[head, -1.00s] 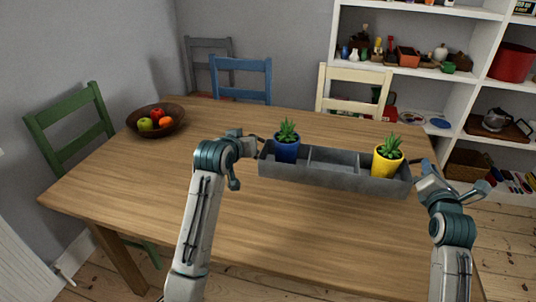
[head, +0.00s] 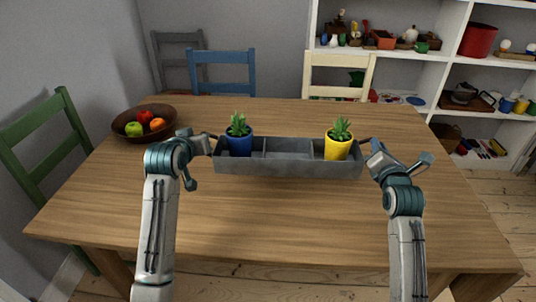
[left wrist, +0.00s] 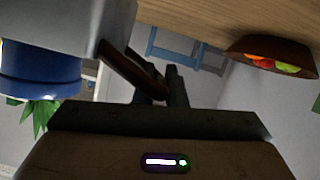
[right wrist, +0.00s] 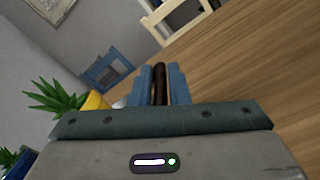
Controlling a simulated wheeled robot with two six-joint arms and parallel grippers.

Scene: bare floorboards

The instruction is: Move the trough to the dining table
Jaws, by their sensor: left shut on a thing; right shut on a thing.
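The grey trough (head: 287,168) has several compartments and is over the middle of the wooden dining table (head: 280,215). I cannot tell whether its base touches the top. A blue pot (head: 239,145) with a plant stands in its left compartment and a yellow pot (head: 338,149) with a plant in its right one. My left gripper (head: 209,140) is shut on the trough's left handle, which shows brown in the left wrist view (left wrist: 135,72). My right gripper (head: 368,147) is shut on the right handle, seen end-on in the right wrist view (right wrist: 160,84). The trough looks level.
A dark bowl of fruit (head: 125,128) stands at the table's far left. Green (head: 45,145), blue (head: 222,70) and cream (head: 338,75) chairs stand around the table, with a grey one behind. White shelves (head: 440,70) are at the back right. The table's front is clear.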

